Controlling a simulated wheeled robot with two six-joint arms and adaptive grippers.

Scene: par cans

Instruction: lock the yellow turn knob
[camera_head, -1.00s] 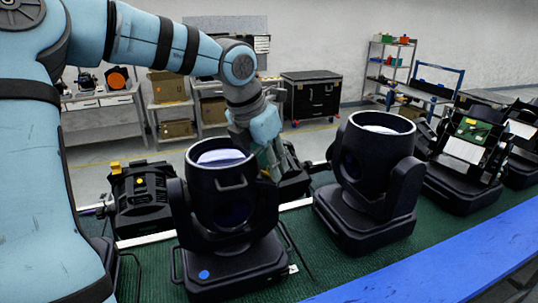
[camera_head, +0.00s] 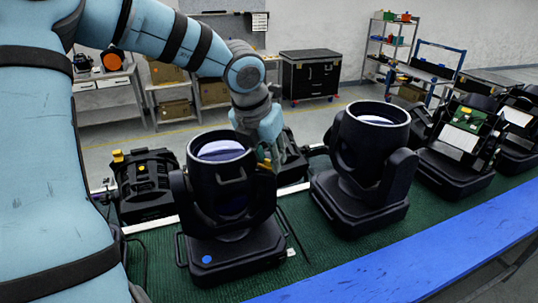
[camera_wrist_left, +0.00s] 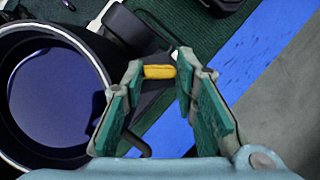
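The yellow turn knob (camera_wrist_left: 159,71) sits on the side of a black moving-head light (camera_head: 222,205) with an open round barrel. In the head view a bit of the yellow knob (camera_head: 265,164) shows beside the barrel. My left gripper (camera_wrist_left: 160,70) reaches down behind the light's right side, and its fingertips (camera_head: 268,158) are partly hidden there. In the left wrist view the knob lies between both fingertips, which appear to touch it on each side. The barrel rim (camera_wrist_left: 95,55) is close to the left finger. My right gripper is not in view.
A second moving-head light (camera_head: 365,165) stands to the right, with others beyond. A black light with yellow knobs (camera_head: 143,185) is at the left. They stand on a green mat (camera_head: 320,262) behind a blue edge strip (camera_head: 440,255).

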